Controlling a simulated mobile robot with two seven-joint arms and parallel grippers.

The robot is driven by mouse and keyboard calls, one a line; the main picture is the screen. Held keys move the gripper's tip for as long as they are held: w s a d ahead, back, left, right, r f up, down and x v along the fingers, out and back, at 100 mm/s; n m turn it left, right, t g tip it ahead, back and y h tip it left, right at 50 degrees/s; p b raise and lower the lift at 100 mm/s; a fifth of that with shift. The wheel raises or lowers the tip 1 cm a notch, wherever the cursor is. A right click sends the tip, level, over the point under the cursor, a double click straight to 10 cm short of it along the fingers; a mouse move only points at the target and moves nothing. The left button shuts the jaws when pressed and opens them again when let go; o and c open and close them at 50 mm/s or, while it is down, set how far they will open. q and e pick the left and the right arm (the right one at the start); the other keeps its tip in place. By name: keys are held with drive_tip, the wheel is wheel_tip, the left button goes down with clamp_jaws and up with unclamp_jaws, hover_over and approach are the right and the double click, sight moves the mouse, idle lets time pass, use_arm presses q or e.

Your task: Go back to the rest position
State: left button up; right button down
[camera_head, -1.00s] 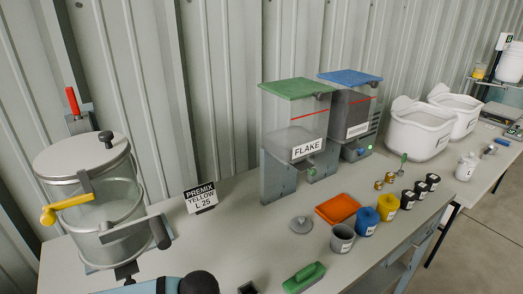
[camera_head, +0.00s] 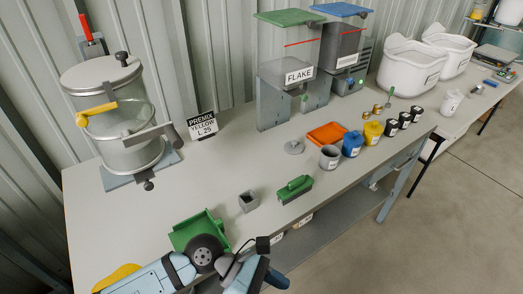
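My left arm comes in at the bottom left, with pale blue links and a dark round joint. Its wrist end, where the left gripper (camera_head: 257,258) sits, is over the bench's front edge. The fingers cannot be made out there, so I cannot tell whether it is open or shut. I see nothing clearly held in it. My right gripper is not in view.
The grey bench (camera_head: 240,170) bears a lidded drum (camera_head: 130,115), a green dustpan (camera_head: 190,231) partly behind my arm, a green brush (camera_head: 295,189), a grey cup (camera_head: 248,201), an orange tray (camera_head: 326,134) and several small pots. Two hoppers stand behind. Floor is clear at right.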

use_arm(q)
drive_tip(key=w+a+r+n+t+h, duration=0.1)
drive_tip(key=w+r+n+t+h, duration=0.2)
drive_tip(key=n+t, duration=0.5)
drive_tip(key=w+r+n+t+h, duration=0.25)
drive_tip(key=r+n+h, duration=0.2)
drive_tip(key=n, duration=0.65)
drive_tip(key=w+a+f+n+t+y, duration=0.4)
drive_tip(key=a+n+t+y, duration=0.5)
drive_tip(key=n, duration=0.7)
drive_tip(key=s+a+f+n+g+y, duration=0.1)
drive_tip(key=s+a+f+n+y, duration=0.1)
drive_tip(key=f+n, duration=0.4)
drive_tip(key=s+a+f+n+g+y, duration=0.1)
drive_tip(key=s+a+f+n+y, duration=0.2)
drive_tip(key=s+a+f+n, duration=0.2)
drive_tip(key=s+a+f+n+g+y+p, duration=0.1)
drive_tip(key=s+a+f+n+g+y, duration=0.1)
drive_tip(key=a+f+n, duration=0.3)
wheel_tip(320, 180, down, 3)
drive_tip(key=shift+s+a+r+n+y, duration=0.1)
drive_tip(key=shift+s+a+n+y, duration=0.25)
drive_tip(key=shift+s+n, duration=0.65)
